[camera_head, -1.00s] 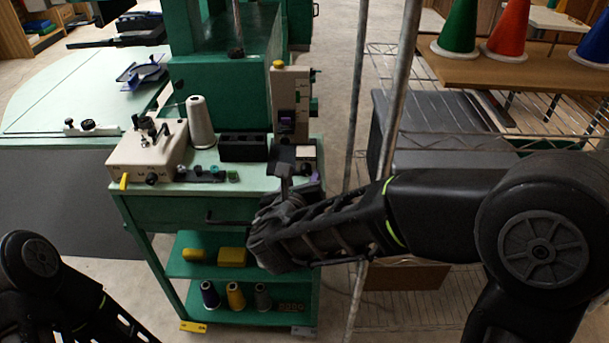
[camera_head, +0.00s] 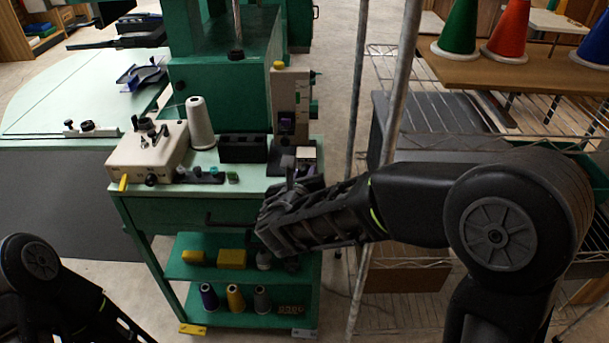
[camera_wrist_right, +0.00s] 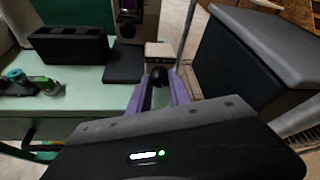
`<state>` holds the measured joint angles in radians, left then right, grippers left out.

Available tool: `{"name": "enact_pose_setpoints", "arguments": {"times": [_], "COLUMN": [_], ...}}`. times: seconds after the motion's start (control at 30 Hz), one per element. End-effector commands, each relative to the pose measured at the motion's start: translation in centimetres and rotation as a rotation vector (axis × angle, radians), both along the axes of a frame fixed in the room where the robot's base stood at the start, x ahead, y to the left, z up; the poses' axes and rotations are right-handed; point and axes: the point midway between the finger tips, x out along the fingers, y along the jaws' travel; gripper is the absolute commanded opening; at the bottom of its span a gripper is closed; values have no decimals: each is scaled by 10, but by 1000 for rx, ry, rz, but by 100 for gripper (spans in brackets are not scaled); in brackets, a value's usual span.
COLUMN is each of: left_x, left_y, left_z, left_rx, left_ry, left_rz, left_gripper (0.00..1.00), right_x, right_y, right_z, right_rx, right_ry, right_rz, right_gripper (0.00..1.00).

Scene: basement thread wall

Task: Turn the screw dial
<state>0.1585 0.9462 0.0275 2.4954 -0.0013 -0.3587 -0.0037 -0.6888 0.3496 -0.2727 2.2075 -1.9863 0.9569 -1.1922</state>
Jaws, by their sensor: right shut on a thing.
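The screw dial is a round black knob (camera_wrist_right: 159,75) on the front of a small beige box (camera_wrist_right: 158,52) in the right wrist view. That box also shows in the head view (camera_head: 306,152), at the right end of the green cart's top. My right gripper (camera_wrist_right: 158,86) has its two purple fingers on either side of the knob and is shut on it. In the head view the right gripper (camera_head: 307,178) is at the cart's front right edge, and the dial is hidden there. My left arm shows at the lower left; its gripper is out of view.
The green cart (camera_head: 190,213) holds a beige control box (camera_head: 148,150), a white thread cone (camera_head: 200,124), a black block (camera_head: 243,148) and small knobs. A beige upright unit (camera_head: 290,104) stands behind the dial. Metal posts and a wire shelf (camera_head: 450,135) stand to the right.

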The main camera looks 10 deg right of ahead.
Motion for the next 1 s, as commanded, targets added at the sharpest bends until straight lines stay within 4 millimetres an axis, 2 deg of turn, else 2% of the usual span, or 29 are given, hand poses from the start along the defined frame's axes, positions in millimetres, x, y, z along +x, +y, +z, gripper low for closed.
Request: {"name": "enact_pose_setpoints", "arguments": {"times": [0.2, 0.67, 1.0], "left_x": [0, 0, 0], "left_y": [0, 0, 0], "left_z": [0, -4, -29], "left_rx": [0, 0, 0], "left_ry": [0, 0, 0], "left_rz": [0, 0, 0], "left_gripper": [36, 36, 36], "right_x": [0, 0, -1], "right_y": [0, 0, -2], "right_z": [0, -1, -4], "right_rx": [0, 19, 160], "right_ry": [0, -5, -42], "right_rz": [0, 0, -1], "right_gripper": [0, 0, 0]}}
